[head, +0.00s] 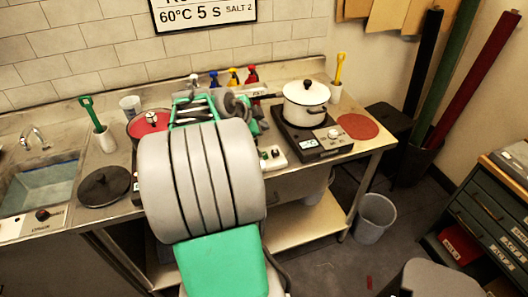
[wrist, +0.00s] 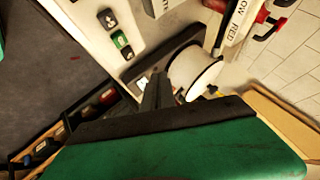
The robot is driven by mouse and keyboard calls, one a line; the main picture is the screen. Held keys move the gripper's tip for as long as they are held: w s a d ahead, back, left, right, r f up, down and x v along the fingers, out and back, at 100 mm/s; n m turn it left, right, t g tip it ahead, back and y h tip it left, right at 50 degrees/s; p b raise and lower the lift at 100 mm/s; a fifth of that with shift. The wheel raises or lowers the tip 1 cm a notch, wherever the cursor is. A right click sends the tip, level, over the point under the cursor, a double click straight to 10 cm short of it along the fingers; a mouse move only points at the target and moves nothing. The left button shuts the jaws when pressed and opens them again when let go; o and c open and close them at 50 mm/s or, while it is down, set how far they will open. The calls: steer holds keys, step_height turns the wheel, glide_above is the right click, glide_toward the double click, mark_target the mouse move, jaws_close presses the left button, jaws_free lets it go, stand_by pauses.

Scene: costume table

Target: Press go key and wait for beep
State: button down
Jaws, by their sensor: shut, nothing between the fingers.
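A white key box (head: 272,157) lies on the steel counter, just right of my arm in the head view. In the wrist view a white key panel (wrist: 88,20) is at the upper left, with a green key (wrist: 122,41) between dark keys. The marks on the keys are too small to read, so I cannot tell which is the go key. My gripper (wrist: 157,90) is shut and empty. Its fingers show near the middle of the wrist view, apart from the green key in the picture. In the head view my arm hides the gripper.
A white lidded pot (head: 305,104) stands on a hot plate (head: 312,145) right of the key box. A red round mat (head: 358,126) lies beside it. A red-lidded pot (head: 148,124) and dark lid (head: 104,187) are left of my arm. Spray bottles (head: 234,77) stand behind.

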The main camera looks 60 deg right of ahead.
mark_target(262, 156)
stand_by(0.3)
step_height(262, 156, down, 8)
steer(key=b, duration=0.5)
steer(key=shift+f, duration=0.25)
steer(key=shift+f+b, duration=0.15)
steer(key=shift+b, duration=0.15)
steer(key=shift+f, duration=0.15)
stand_by(1.3)
steer(key=shift+f+b, duration=0.25)
steer(key=shift+b, duration=0.45)
steer(key=shift+f+b, duration=0.5)
steer(key=shift+b, duration=0.05)
stand_by(0.3)
stand_by(0.4)
steer(key=shift+r, duration=0.9)
steer(key=shift+r+p, duration=0.1)
steer(key=shift+p, duration=0.2)
